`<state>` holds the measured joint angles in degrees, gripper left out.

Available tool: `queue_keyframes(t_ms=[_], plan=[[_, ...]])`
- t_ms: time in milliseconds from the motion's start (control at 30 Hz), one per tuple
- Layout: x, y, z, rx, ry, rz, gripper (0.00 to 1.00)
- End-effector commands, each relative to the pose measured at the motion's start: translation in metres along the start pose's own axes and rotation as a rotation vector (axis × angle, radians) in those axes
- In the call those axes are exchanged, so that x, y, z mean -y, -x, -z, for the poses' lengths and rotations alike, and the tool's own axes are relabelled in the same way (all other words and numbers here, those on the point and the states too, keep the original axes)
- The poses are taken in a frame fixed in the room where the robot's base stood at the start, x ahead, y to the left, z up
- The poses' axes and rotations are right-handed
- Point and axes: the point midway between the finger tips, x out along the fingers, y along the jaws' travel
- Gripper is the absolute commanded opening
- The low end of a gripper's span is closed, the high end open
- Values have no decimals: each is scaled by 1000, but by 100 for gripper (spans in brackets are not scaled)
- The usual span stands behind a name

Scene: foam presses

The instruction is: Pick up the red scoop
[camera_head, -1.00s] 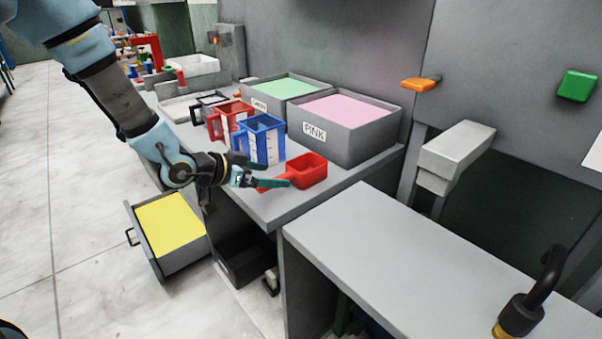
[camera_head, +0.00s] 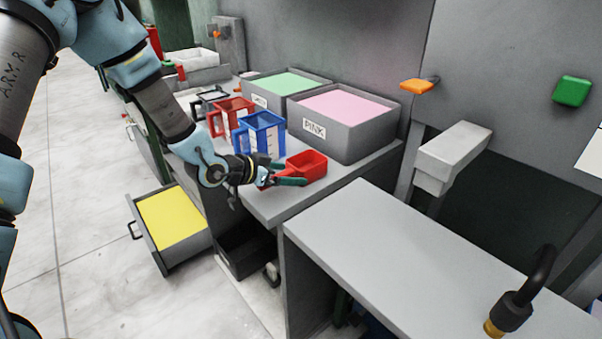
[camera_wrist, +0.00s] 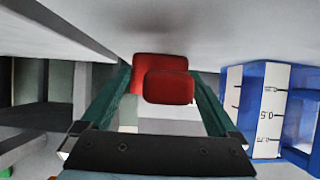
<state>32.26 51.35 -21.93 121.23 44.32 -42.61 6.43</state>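The red scoop (camera_head: 307,165) lies on the grey bench top near its front edge, right of the blue measuring jug (camera_head: 263,137). My gripper (camera_head: 291,174) is low at the bench, with its green fingers reaching around the scoop's handle side. In the wrist view, the red scoop (camera_wrist: 160,63) shows between the two spread fingers, its handle end toward me. The fingers look apart, with a gap on each side of the handle end. Part of the handle is hidden by the fingers in the head view.
A red jug (camera_head: 233,112) stands behind the blue jug, which is close on the right in the wrist view (camera_wrist: 270,110). The pink bin (camera_head: 345,139) and green bin (camera_head: 262,101) stand behind. An open drawer (camera_head: 187,257) with yellow content juts out below.

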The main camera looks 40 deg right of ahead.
Motion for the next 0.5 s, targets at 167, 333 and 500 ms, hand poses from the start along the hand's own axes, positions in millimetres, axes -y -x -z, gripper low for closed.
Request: queue_keyframes(t_ms=[167,333,500], plan=[[0,0,0,0,0,0,63],[0,0,0,0,0,0,44],[0,0,1,-1,0,0,32]])
